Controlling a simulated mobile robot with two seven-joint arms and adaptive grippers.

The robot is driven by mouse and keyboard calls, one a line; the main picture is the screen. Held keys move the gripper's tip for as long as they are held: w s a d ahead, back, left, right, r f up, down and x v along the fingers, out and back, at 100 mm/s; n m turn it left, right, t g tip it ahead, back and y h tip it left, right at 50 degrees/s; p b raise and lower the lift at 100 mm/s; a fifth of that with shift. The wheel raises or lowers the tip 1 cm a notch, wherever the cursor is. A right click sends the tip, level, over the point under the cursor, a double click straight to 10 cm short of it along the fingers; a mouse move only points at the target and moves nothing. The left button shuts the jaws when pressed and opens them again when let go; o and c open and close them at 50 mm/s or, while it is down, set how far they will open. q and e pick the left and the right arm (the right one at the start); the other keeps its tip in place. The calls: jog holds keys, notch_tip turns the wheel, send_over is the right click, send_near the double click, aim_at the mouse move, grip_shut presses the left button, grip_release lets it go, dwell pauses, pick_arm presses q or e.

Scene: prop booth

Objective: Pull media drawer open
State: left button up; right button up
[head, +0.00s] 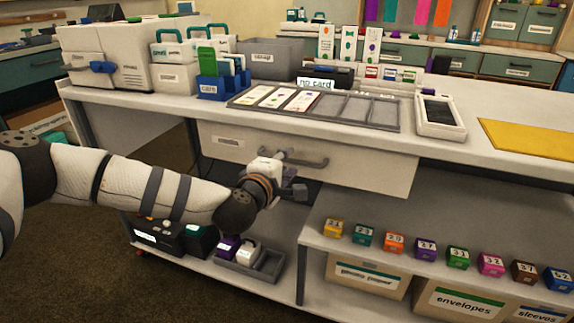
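The drawer (360,178) has a pale front with a small label at its left and hangs under the counter. A dark grey bar handle (312,161) runs across the middle of its front. The label is too small to read. My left gripper (290,173) is at the left part of the handle, and its wrist hides some of the drawer front's lower edge. One dark finger shows just below the handle. I cannot tell whether the fingers are closed on the bar. My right gripper is not in view.
The counter (490,150) above holds a card tray (385,112), a handheld device (438,115) and a white printer-like machine (105,55). Below right, a shelf carries several numbered coloured boxes (394,243). A grey tray (262,262) sits on the lower shelf, under my wrist.

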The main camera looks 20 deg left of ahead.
pick_arm(q)
jog(key=shift+w+f, duration=0.1)
jog(key=shift+w, duration=0.4)
grip_shut()
jog(key=shift+s, duration=0.1)
